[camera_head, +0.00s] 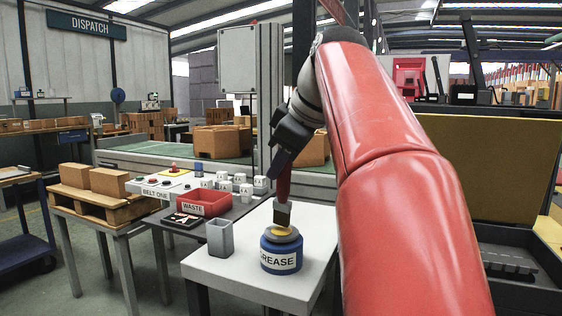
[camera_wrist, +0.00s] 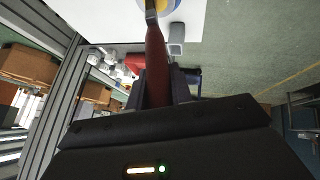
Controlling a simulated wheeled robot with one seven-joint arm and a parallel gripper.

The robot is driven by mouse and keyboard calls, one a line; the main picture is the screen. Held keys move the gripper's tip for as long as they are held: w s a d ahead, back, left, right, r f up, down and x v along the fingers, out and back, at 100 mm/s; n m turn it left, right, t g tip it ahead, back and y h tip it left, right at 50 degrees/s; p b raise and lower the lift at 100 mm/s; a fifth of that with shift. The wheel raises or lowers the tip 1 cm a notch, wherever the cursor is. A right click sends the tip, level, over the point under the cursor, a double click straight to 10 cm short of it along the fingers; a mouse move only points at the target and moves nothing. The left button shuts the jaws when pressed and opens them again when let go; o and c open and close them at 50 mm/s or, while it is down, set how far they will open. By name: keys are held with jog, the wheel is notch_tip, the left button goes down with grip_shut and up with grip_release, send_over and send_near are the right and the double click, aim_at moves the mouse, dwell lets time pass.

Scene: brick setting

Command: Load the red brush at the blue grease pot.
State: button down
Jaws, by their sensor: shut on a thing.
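My gripper (camera_head: 289,146) is shut on the red brush (camera_head: 283,186) and holds it bristles down. The blue grease pot (camera_head: 281,262), labelled GREASE, stands on the white table (camera_head: 214,268). The brush's pale ferrule and bristle end (camera_head: 282,214) is right at the pot's open top, over the yellow grease. I cannot tell how deep the bristles reach. In the wrist view the red brush handle (camera_wrist: 155,66) runs from between the jaws toward the pot (camera_wrist: 172,5), which is cut off by the top edge.
A grey open holder (camera_head: 220,238) stands left of the pot. My red arm covers the right side.

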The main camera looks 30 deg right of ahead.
jog(key=shift+f+b, duration=0.55)
jog(key=shift+f, duration=0.3)
dwell(1.3)
notch_tip(320, 180, up, 5)
jog(key=p, duration=0.4)
jog(key=shift+f, duration=0.15)
jog(key=shift+r, duration=1.2)
